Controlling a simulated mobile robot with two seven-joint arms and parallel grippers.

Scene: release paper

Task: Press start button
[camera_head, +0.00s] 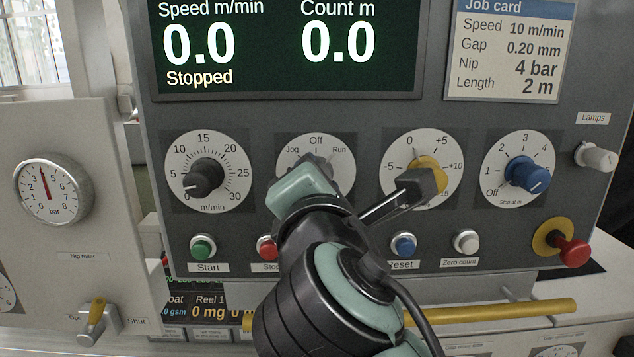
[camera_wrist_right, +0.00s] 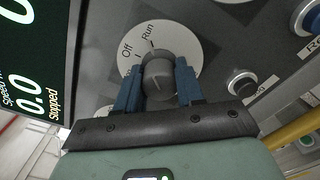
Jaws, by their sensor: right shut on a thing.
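The green start button (camera_head: 203,246) sits at the lower left of the grey panel, above its "Start" label, clear of my arm. My right gripper (camera_wrist_right: 157,82) is shut on the dark Jog/Off/Run knob (camera_wrist_right: 158,70), with blue fingers on both sides of it. In the head view my right wrist covers most of that knob and its dial (camera_head: 312,142); which setting the knob points to is unclear. The display (camera_head: 285,88) reads Speed 0.0, Count 0.0, Stopped. My left gripper is not in view.
The red stop button (camera_head: 267,246) lies beside my right arm, partly covered. Blue reset (camera_head: 404,245) and white zero-count (camera_head: 466,242) buttons are to the right. A red mushroom button (camera_head: 572,251) sticks out at far right. A yellow bar (camera_head: 500,312) runs below the panel.

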